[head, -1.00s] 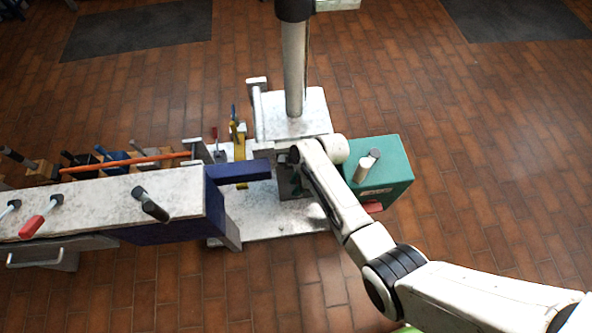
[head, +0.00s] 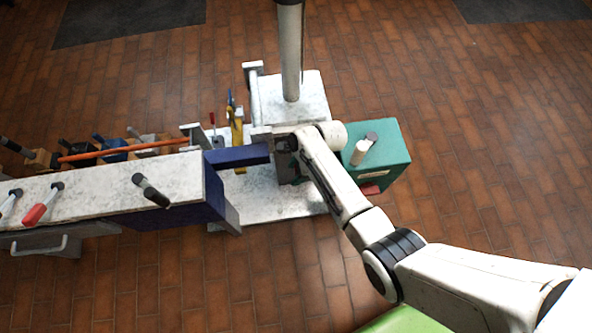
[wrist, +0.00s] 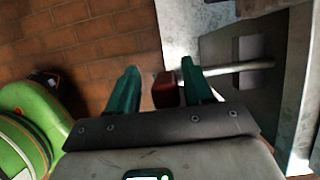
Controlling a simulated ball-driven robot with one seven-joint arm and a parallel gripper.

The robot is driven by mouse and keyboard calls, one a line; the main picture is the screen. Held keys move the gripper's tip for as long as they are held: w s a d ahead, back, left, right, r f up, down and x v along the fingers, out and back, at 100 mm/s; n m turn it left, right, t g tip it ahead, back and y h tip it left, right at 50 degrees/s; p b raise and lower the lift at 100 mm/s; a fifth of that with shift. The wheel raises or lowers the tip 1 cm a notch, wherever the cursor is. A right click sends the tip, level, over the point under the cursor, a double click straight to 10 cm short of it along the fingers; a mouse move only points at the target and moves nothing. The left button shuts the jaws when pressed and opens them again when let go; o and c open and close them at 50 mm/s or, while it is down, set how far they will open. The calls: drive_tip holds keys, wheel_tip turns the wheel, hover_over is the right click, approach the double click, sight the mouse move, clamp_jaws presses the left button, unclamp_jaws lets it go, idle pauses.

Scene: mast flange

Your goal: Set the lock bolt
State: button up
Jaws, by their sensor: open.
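In the wrist view, a dark red block-shaped grip (wrist: 165,90) sits at the end of a thin metal rod (wrist: 242,67), seemingly the lock bolt. The rod runs right toward a grey metal plate (wrist: 255,100). My gripper (wrist: 160,78) is open, its two teal fingers apart. The red grip shows between them, closer to the right finger, which crosses in front of the rod. I cannot tell whether the grip touches that finger. In the head view, the gripper is mostly hidden under my wrist, beside the mast's base block (head: 288,100), and the bolt cannot be made out.
The mast (head: 291,50) rises from its block on a pale base plate (head: 275,208). A teal box (head: 392,155) stands right of my wrist. A blue arm (head: 238,156) reaches in from the long bench (head: 95,200) at left. The right floor is open.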

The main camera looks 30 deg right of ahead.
drive_tip(key=p+v, duration=0.2)
drive_tip(key=v, duration=0.8)
drive_tip(key=shift+r, duration=0.3)
drive_tip(key=shift+s, duration=0.1)
